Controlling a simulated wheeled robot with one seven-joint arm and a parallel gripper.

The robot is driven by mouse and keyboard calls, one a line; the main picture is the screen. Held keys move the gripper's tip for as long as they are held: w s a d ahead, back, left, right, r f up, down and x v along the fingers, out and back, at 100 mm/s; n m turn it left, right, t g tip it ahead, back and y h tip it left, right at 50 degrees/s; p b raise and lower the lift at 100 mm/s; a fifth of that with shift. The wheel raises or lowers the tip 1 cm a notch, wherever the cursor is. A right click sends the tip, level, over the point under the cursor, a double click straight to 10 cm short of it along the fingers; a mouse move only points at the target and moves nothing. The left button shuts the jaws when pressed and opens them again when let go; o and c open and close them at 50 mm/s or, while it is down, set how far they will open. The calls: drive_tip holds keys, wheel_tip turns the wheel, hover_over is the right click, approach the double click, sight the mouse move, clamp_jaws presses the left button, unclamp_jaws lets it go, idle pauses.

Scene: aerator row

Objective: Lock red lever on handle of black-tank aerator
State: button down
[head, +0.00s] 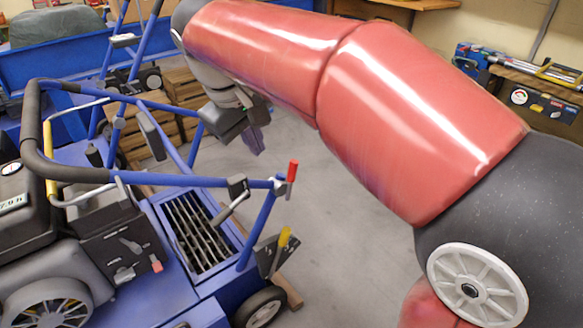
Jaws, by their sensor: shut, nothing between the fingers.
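The red lever (292,171) stands upright at the right end of the blue handle tube of the near aerator. This blue machine (181,304) carries a black tank (22,205) at the left and a black-padded handle bar (68,174). My gripper (254,143) is shut and empty, above and left of the red lever and apart from it. It hangs beyond the handle tube in the picture. Its fingers are small and partly hidden by its dark body, below my red arm.
A yellow lever (283,238) sits on a dark plate below the red lever. A black lever with a grey rod (233,206) is on the handle tube. Another blue machine (55,66) and wooden crates (181,85) stand behind. The concrete floor (335,250) to the right is clear.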

drive_tip(key=b, duration=0.3)
approach(288, 179)
wheel_tip(288, 179, down, 5)
drive_tip(key=s+a, duration=0.2)
drive_tip(key=w+d, duration=0.2)
drive_tip(key=d, duration=0.1)
drive_tip(key=shift+w, duration=0.4)
drive_tip(key=shift+p, duration=0.3)
drive_tip(key=shift+w+d+r+p, duration=0.1)
drive_tip(key=shift+w+d+p, duration=0.1)
drive_tip(key=shift+p, duration=0.1)
